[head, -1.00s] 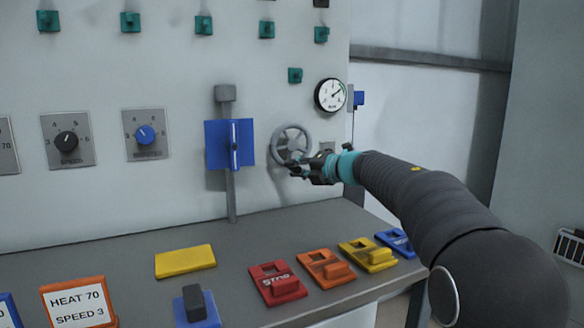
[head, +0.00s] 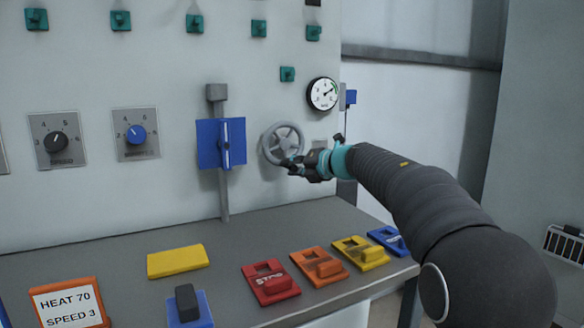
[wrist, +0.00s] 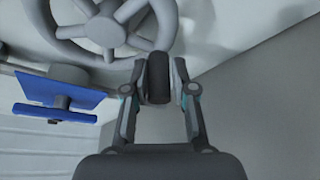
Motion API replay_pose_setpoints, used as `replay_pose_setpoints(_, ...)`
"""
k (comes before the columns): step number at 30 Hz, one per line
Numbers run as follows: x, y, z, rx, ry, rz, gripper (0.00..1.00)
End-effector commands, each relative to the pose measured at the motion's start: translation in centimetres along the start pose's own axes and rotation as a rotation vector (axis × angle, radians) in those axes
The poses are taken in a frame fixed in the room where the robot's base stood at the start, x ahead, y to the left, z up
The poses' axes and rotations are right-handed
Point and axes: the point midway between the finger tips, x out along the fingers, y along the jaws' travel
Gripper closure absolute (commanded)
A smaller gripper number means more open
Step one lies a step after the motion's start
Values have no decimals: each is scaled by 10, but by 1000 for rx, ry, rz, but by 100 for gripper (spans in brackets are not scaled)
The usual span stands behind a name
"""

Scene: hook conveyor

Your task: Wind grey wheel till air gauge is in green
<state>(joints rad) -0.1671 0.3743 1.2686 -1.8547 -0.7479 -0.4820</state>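The grey wheel (head: 270,138) is mounted on the pale panel, right of the blue plate. Its rim and spokes also show at the top of the wrist view (wrist: 104,30). My gripper (head: 292,166) is at the wheel's lower right edge. In the wrist view my gripper (wrist: 158,80) has its fingers closed on both sides of the wheel's dark handle (wrist: 157,78). The air gauge (head: 322,94) is up and right of the wheel, white with a black rim. Its needle points right and slightly up, near a green arc; whether it is inside the green is too small to tell.
A blue plate (head: 208,145) on a grey post stands left of the wheel; it also shows in the wrist view (wrist: 62,92). Red (head: 270,284), orange (head: 318,265) and yellow (head: 360,253) blocks lie on the grey bench (head: 222,240) below.

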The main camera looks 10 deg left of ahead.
Motion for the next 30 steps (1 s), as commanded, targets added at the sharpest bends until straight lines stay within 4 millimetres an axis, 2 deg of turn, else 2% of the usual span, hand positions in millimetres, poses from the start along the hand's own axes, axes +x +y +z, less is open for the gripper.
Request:
replay_pose_setpoints(2, 0, 0, 0, 1, 0, 0, 53)
replay_pose_setpoints(10, 0, 0, 0, 1, -1, 1, 53)
replay_pose_setpoints(14, -7, 1, 1, 1, -2, 1, 53)
replay_pose_setpoints(17, -20, 1, 2, 2, -3, 1, 53)
replay_pose_setpoints(24, -68, 1, 1, 1, -4, 0, 53)
replay_pose_setpoints(30, -101, 1, 1, 0, -3, 0, 53)
